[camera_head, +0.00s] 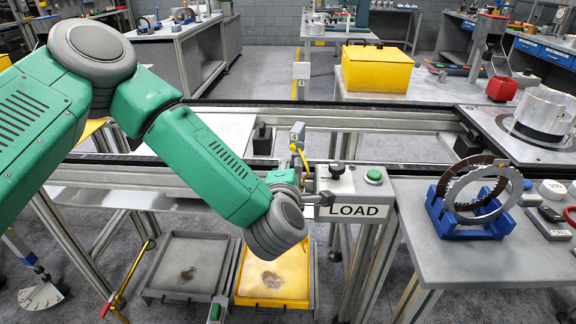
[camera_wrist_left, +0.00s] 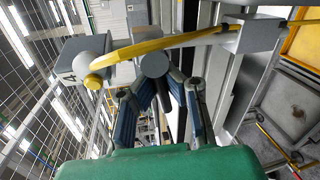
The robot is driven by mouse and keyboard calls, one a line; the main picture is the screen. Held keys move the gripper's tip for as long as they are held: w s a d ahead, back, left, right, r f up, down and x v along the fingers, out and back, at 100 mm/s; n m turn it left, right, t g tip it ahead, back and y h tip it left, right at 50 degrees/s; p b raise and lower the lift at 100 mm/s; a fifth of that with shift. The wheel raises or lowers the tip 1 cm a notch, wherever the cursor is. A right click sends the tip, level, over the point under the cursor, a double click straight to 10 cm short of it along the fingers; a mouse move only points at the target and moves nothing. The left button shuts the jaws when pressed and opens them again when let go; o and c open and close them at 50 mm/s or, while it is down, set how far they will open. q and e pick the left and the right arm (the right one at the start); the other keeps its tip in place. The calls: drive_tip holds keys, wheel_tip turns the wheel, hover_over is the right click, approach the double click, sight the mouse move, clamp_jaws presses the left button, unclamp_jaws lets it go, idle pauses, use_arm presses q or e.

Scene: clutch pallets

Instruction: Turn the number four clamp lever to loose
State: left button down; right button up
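The number four clamp shows as a grey block marked 4 (camera_head: 297,133) behind the LOAD box, and in the left wrist view the block (camera_wrist_left: 70,62) is at the upper left. Its yellow lever (camera_head: 300,156) curves beside the block. My right gripper is out of view.
The LOAD box (camera_head: 352,187) with a green button and black knob stands right beside my left gripper. A blue stand (camera_head: 465,219) holds rings on the right table. Metal rails (camera_head: 380,120) cross behind. A yellow tray (camera_head: 273,275) and a grey tray (camera_head: 188,266) lie below.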

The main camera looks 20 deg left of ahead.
use_arm(q)
drive_tip(key=shift+s+d+f, duration=0.1)
drive_tip(key=shift+s+f, duration=0.05)
drive_tip(key=shift+f, duration=0.15)
drive_tip(key=c, duration=1.6)
unclamp_jaws()
drive_tip(key=shift+r, duration=0.15)
drive_tip(key=shift+d, duration=0.1)
drive_tip(key=shift+r, duration=0.1)
drive_tip(key=v, duration=1.1)
drive_tip(key=shift+s+d, duration=0.15)
drive_tip(key=shift+s, duration=0.2)
